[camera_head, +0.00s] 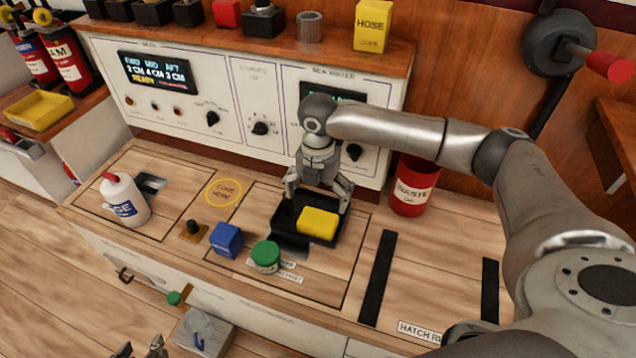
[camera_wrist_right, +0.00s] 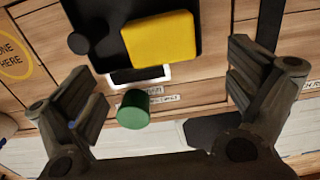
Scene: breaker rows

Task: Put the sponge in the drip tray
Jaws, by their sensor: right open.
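The yellow sponge (camera_head: 318,223) lies in the black drip tray (camera_head: 285,226) on the counter, toward the tray's right side. The wrist view also shows the sponge (camera_wrist_right: 160,40) flat inside the tray (camera_wrist_right: 98,18). My right gripper (camera_head: 317,198) is open and empty above the tray. Its fingers stand wide apart in the wrist view (camera_wrist_right: 165,85), with the sponge beyond them and not between them. My left gripper (camera_head: 140,349) shows only its fingertips at the bottom edge of the head view; they are apart with nothing visible between them.
A green-topped container (camera_head: 266,256) and a blue block (camera_head: 227,240) stand in front of the tray. A white bottle (camera_head: 125,200) is at the left. A red waste bin (camera_head: 412,190) stands right of the tray. The control panel (camera_head: 215,95) rises behind. The right counter is mostly clear.

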